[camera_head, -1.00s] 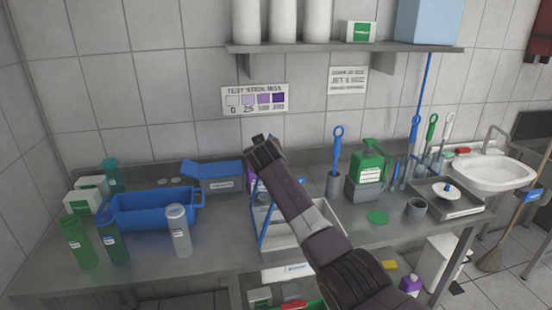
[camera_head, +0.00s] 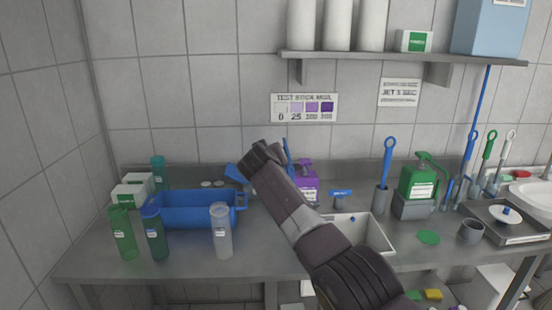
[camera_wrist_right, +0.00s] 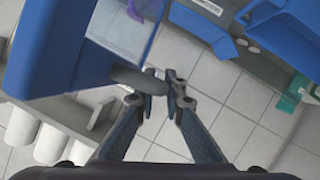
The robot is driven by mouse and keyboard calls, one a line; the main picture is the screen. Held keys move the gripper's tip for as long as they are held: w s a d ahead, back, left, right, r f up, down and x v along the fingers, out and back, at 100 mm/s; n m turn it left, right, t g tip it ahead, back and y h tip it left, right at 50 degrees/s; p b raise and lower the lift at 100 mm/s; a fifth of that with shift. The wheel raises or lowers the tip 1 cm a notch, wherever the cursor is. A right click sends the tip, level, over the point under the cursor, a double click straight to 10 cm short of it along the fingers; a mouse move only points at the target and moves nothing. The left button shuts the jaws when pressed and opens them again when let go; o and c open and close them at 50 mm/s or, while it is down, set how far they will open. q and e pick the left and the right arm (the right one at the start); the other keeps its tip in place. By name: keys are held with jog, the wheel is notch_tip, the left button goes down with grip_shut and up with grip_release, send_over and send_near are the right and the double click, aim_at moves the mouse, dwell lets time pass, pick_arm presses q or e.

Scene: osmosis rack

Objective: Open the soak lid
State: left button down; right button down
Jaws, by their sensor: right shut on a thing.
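In the wrist view a large blue-framed panel (camera_wrist_right: 45,50) with a clear pane, seemingly the soak lid, fills the upper left. A grey rounded part (camera_wrist_right: 138,80) shows at its edge. My right gripper (camera_wrist_right: 160,85) is shut on this grey part. In the head view my right gripper (camera_head: 258,155) is raised above the bench. A thin blue upright piece (camera_head: 287,152) shows beside it, perhaps the lid edge; my arm hides most of that area. A white tray (camera_head: 382,240) stands to the right, its left side hidden by my arm. My left gripper is not seen.
A blue basin (camera_head: 180,212) and several bottles, such as a clear one (camera_head: 222,235), stand left of my gripper. A purple bottle (camera_head: 308,182) is behind my arm. A green bottle (camera_head: 418,185) and brushes stand to the right. A shelf (camera_head: 400,60) overhangs the bench.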

jog(key=shift+f, duration=0.2)
jog(key=c, duration=2.3)
grip_release()
jog(key=shift+d, duration=0.1)
jog(key=shift+r, duration=0.1)
jog(key=shift+s+a+r, duration=0.2)
jog(key=shift+s+r, duration=0.05)
jog(key=shift+s, duration=0.3)
jog(key=shift+v, duration=0.9)
jog(key=d+v, duration=0.1)
jog(key=v, duration=0.7)
jog(key=shift+s+a, duration=0.45)
